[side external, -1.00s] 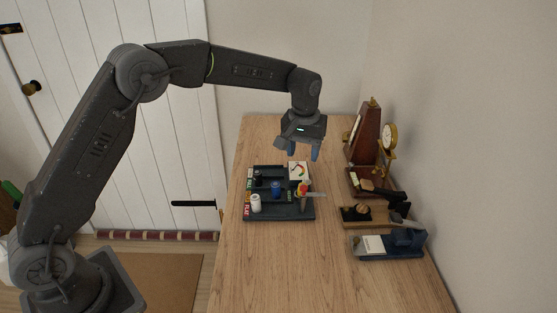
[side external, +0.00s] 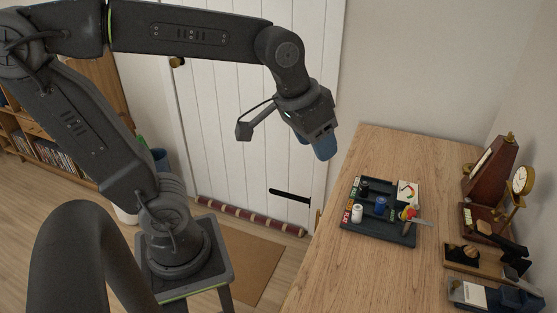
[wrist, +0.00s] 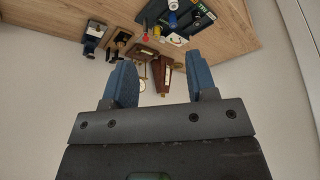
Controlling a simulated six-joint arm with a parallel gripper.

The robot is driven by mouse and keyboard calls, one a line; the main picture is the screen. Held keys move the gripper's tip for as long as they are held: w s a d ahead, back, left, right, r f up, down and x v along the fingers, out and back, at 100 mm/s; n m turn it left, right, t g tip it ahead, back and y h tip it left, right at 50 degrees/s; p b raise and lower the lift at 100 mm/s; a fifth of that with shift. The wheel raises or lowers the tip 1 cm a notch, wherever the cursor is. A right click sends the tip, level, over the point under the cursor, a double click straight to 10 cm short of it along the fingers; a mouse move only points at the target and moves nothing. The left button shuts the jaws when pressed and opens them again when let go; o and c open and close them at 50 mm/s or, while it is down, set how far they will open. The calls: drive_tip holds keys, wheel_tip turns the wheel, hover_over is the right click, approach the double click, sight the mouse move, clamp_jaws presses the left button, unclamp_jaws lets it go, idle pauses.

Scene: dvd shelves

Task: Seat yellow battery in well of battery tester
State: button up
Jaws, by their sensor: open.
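The battery tester (side external: 378,234) is a dark tray on the wooden bench, with a pale gauge card (side external: 407,191) at its back right. A white battery (side external: 357,213), a blue battery (side external: 380,205) and a dark one (side external: 364,187) stand upright in it. My gripper (side external: 314,146) is open and empty, high to the left of the tester. Its blue fingers stand apart in the wrist view (wrist: 160,72).
The bench (side external: 335,270) is clear in front of the tester. A white door (side external: 240,110) stands behind my arm.

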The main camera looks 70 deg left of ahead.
drive_tip(key=s+f+m+t, duration=0.1)
drive_tip(key=s+f, duration=0.2)
drive_tip(key=s, duration=0.4)
drive_tip(key=shift+w+a, duration=0.1)
idle(1.0)
